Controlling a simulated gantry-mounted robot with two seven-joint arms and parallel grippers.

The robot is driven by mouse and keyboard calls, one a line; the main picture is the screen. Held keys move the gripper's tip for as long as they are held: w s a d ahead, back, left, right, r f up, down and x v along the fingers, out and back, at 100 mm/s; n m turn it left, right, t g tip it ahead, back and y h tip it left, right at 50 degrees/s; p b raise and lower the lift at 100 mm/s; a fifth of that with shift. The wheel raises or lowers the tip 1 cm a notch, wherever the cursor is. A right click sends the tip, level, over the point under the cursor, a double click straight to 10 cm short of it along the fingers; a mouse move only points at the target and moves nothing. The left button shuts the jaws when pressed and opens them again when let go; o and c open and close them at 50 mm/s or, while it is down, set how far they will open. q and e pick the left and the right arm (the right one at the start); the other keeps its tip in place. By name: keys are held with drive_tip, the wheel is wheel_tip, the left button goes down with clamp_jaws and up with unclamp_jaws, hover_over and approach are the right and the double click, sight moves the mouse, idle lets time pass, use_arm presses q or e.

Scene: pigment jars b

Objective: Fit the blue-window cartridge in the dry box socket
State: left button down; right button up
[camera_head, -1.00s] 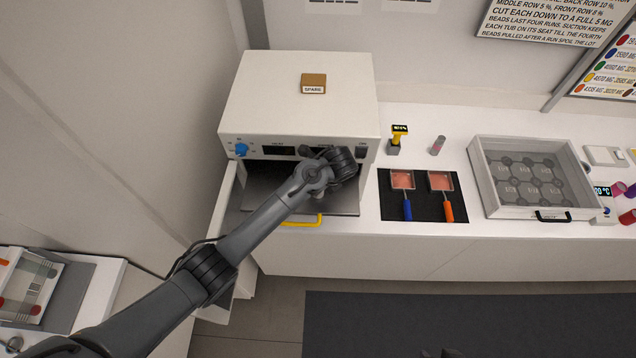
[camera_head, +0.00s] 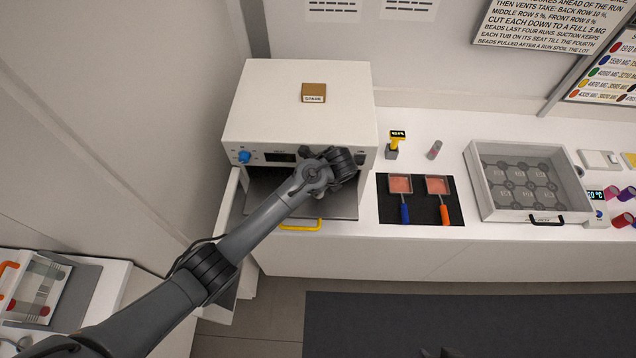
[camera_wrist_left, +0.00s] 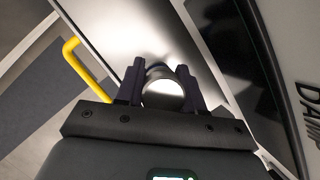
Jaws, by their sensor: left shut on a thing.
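In the left wrist view my left gripper (camera_wrist_left: 161,70) is shut on a round, shiny metallic piece (camera_wrist_left: 163,94), seen end-on between the two dark fingers. No blue window shows on it, so I cannot tell which cartridge it is. In the head view the left arm reaches to the front of a white box (camera_head: 300,110) with a blue knob, which may be the dry box. The wrist covers part of its front panel, and the fingers and held piece are hidden there. I cannot make out a socket.
An open grey flap or drawer with a yellow handle (camera_head: 301,226) lies below the arm. A small cylinder with a pinkish band (camera_head: 434,150) and a yellow-topped device (camera_head: 396,142) stand to the right. Beyond the black mat (camera_head: 421,215) is a clear-lidded tray (camera_head: 480,200).

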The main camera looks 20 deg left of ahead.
use_arm(q)
drive_tip(key=shift+r+p, duration=0.95)
drive_tip(key=shift+r, duration=0.1)
drive_tip(key=shift+r+p, duration=0.5)
drive_tip(key=shift+r, duration=0.5)
drive_tip(key=shift+f, duration=0.1)
drive_tip(key=shift+f+b, duration=0.6)
drive_tip(key=shift+f, duration=0.2)
wheel_tip(320, 180, down, 3)
drive_tip(key=b, duration=0.3)
drive_tip(key=shift+f, duration=0.1)
drive_tip(key=shift+f+b, duration=0.6)
drive_tip(key=shift+b, duration=0.25)
drive_tip(key=shift+r, duration=0.15)
